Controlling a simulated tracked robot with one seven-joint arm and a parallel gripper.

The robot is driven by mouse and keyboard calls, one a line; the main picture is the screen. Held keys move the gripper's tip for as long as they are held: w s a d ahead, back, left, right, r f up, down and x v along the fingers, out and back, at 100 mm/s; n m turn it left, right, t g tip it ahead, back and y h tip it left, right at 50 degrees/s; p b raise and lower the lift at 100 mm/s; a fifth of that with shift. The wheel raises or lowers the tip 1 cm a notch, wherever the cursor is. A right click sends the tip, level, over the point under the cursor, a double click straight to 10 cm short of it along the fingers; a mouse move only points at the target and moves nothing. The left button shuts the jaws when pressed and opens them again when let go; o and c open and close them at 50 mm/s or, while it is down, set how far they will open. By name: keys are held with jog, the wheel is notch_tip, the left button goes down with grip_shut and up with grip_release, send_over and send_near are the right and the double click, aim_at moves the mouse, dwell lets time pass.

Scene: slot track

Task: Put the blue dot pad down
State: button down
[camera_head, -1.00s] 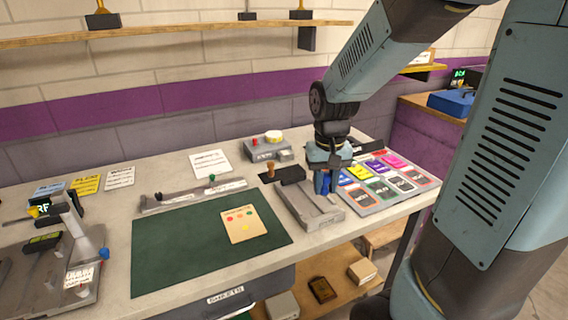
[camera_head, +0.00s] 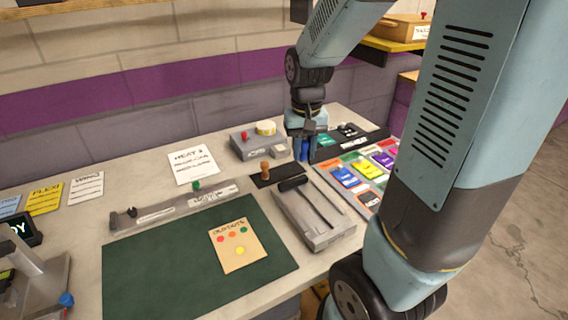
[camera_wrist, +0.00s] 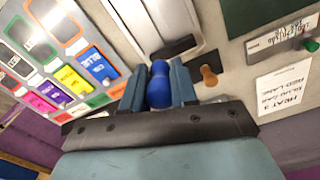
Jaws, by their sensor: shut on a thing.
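The blue dot pad shows as a rounded blue knob between my fingers in the wrist view (camera_wrist: 159,88) and as a blue patch in the head view (camera_head: 304,151). My gripper (camera_head: 308,148) is shut on it, and its two fingers flank it in the wrist view (camera_wrist: 158,90). In the head view the gripper hangs behind the grey slotted tray, between the grey box with a red button and the dark strip. The pad's underside is hidden, so I cannot tell whether it touches the bench. A tan card (camera_head: 238,246) with red, orange and yellow dots lies on the green mat (camera_head: 160,265).
The grey slotted tray (camera_head: 335,232) stands right of the mat. A wooden-handled stamp (camera_head: 265,170) stands on a black strip. The grey box (camera_head: 246,147) is left of my gripper. A rack of coloured cards (camera_head: 345,178) is to the right. The mat's left part is clear.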

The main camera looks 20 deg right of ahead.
jog(key=w+f, duration=0.4)
jog(key=w, duration=0.4)
send_over(291, 169)
notch_tip(291, 169, down, 5)
jog(key=shift+s+r, duration=0.1)
jog(key=shift+s, duration=0.05)
jog(key=shift+w+f, duration=0.25)
jog(key=shift+f, duration=1.55)
jog(key=shift+f, duration=0.1)
jog(key=c, duration=0.9)
grip_release()
